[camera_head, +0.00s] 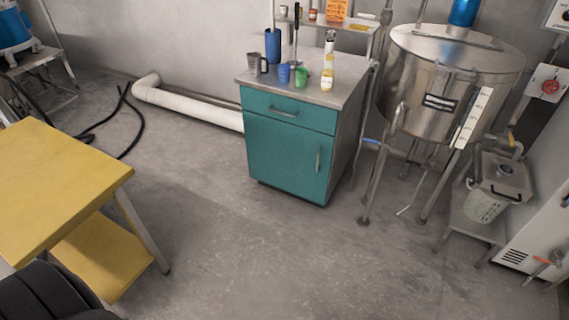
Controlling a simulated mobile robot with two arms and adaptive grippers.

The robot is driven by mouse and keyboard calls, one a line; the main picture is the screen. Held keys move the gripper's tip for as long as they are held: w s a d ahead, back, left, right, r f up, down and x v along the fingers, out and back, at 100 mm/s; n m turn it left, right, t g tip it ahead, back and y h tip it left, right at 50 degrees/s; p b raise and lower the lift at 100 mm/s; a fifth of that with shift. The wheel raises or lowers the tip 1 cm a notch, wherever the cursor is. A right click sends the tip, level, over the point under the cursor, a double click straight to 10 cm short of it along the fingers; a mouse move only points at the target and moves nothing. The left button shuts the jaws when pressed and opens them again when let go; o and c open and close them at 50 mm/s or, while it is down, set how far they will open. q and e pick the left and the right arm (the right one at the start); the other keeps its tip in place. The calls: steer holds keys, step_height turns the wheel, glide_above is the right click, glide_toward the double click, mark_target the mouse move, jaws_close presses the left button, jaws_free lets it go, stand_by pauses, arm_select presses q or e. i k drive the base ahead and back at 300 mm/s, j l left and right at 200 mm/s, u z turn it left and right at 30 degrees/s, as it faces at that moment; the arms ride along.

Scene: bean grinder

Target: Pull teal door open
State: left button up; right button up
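The teal door (283,158) is the lower front of a small cabinet with a grey top (330,94). The door looks shut. Its upright metal handle (318,162) is near the door's right edge. Above the door is a teal drawer (290,110) with a horizontal metal handle, and it looks shut. Neither of my grippers shows in the view. The cabinet stands across the floor, some way off.
A yellow table (55,182) stands at the left. A large steel tank (450,85) on legs stands right of the cabinet. A white pipe (190,108) runs along the wall. Cups and bottles stand on the cabinet. The floor (250,245) before the cabinet is clear.

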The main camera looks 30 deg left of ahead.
mark_target(293, 158)
steer(key=i+j, duration=0.2)
steer(key=i+j+z, duration=0.15)
steer(key=j, duration=0.25)
steer(key=i+j, duration=0.15)
steer(key=j, duration=0.15)
steer(key=i+j+z, duration=0.1)
steer(key=j, duration=0.25)
steer(key=i, duration=0.1)
